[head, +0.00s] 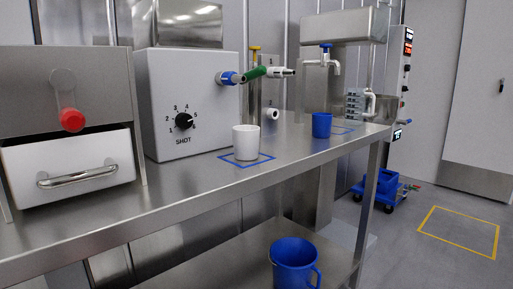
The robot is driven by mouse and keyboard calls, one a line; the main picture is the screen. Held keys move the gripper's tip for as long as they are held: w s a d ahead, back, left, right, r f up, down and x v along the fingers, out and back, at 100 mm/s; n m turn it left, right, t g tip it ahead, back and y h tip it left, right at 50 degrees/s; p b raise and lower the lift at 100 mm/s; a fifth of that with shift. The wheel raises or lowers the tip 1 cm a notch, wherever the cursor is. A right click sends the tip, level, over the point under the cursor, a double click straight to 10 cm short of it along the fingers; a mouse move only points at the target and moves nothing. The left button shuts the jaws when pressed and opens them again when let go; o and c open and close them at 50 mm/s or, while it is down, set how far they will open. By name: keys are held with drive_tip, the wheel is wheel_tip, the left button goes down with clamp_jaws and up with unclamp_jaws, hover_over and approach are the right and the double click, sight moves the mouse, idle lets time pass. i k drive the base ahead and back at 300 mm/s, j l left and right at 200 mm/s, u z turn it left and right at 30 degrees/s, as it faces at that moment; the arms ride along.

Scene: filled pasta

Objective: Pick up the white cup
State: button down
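The white cup (246,142) stands upright on the steel counter (190,187), inside a blue square outline (269,157) marked on the surface. It is in front of the grey dial box and below the green and blue nozzle. My gripper is not in the head view, so its position and state cannot be seen.
A blue cup (321,124) stands farther right near a tap (328,62). A grey box with a dial (186,108) and a white drawer (75,167) stand left. A nozzle (255,74) juts out above the cup. A blue jug (294,263) sits on the lower shelf (215,270).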

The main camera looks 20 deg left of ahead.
sight(246, 138)
drive_tip(key=u, duration=1.35)
